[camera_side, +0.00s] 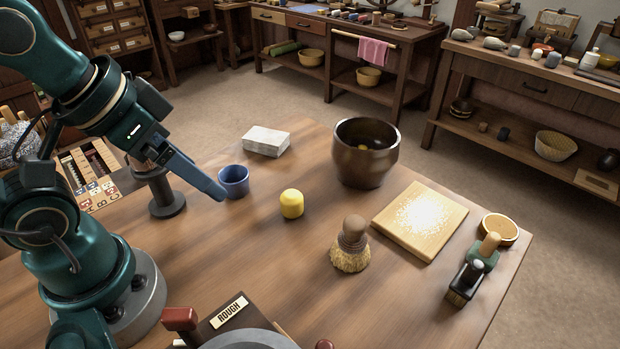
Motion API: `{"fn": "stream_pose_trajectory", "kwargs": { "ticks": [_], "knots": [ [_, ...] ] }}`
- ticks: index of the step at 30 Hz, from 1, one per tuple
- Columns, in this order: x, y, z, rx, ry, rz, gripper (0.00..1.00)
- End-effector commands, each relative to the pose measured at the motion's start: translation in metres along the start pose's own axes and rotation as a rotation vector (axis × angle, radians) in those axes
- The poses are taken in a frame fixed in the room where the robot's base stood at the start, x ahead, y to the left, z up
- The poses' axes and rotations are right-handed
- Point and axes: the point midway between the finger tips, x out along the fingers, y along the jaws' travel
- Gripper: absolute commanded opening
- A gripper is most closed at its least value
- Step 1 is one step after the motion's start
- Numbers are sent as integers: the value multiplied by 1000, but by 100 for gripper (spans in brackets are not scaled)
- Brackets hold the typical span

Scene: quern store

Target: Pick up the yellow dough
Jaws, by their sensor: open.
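The yellow dough (292,204) is a small rounded lump standing on the wooden table, near its middle. My gripper (217,192) hangs to the left of the dough and above the table, pointing down and to the right. It is open, with nothing seen between its fingers, and is apart from the dough. The fingers overlap in this view, so the gap between them is hard to see.
A blue cup (233,182) is close by my fingertips in the picture. A pale block (266,141), a dark bowl (366,165) with something yellow inside, a brush (350,247) and a floured board (421,241) surround the dough. Bare table lies directly around it.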

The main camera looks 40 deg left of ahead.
Motion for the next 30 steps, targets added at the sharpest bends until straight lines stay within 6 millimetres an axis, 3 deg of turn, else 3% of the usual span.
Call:
{"fn": "stream_pose_trajectory", "kwargs": {
  "ticks": [10, 14, 22, 30],
  "knots": [
    [0, -1, 2, 28, -6, -7, 85],
    [-2, -19, -1, 150, -18, -87, 85],
    [14, -57, -12, 616, -231, -271, 85],
    [48, -69, -43, 1178, -458, -425, 85]
  ]
}}
